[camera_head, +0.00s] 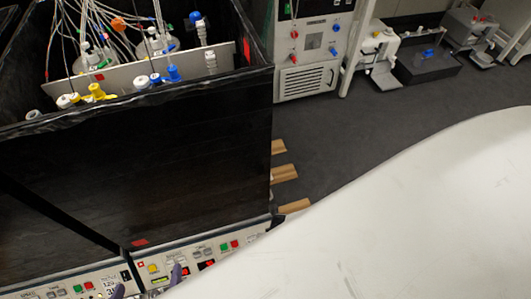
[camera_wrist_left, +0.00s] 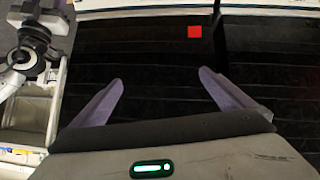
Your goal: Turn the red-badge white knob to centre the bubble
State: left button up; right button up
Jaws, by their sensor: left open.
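The black-walled bioreactor box (camera_head: 190,165) has a control panel (camera_head: 215,262) along its lower front edge. A red square (camera_head: 139,242) lies on the black wall just above the panel; a red square also shows on black in the left wrist view (camera_wrist_left: 194,32). My left gripper (camera_head: 147,282) is over the panel, its purple fingers spread with nothing between them. The open fingers also show in the left wrist view (camera_wrist_left: 161,77). I cannot make out the red-badge white knob or the bubble for certain. My right gripper is not in view.
Inside the box are tubes, blue and yellow fittings (camera_head: 97,92) and a pale plate (camera_head: 125,75). A white cabinet (camera_head: 305,80) and benchtop devices (camera_head: 378,50) stand at the back. A large white surface covers the lower right.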

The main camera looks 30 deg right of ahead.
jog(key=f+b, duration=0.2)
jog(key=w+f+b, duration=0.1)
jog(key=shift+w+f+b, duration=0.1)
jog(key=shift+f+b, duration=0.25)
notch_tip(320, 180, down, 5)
jog(key=b, duration=0.4)
pick_arm(q)
jog(key=w+d+f+m+g+h+b, duration=0.1)
jog(key=d+f+g+b, duration=0.1)
jog(key=d+f, duration=0.2)
jog(key=shift+d+f+m+g+h, duration=0.3)
jog(key=shift+f, duration=0.35)
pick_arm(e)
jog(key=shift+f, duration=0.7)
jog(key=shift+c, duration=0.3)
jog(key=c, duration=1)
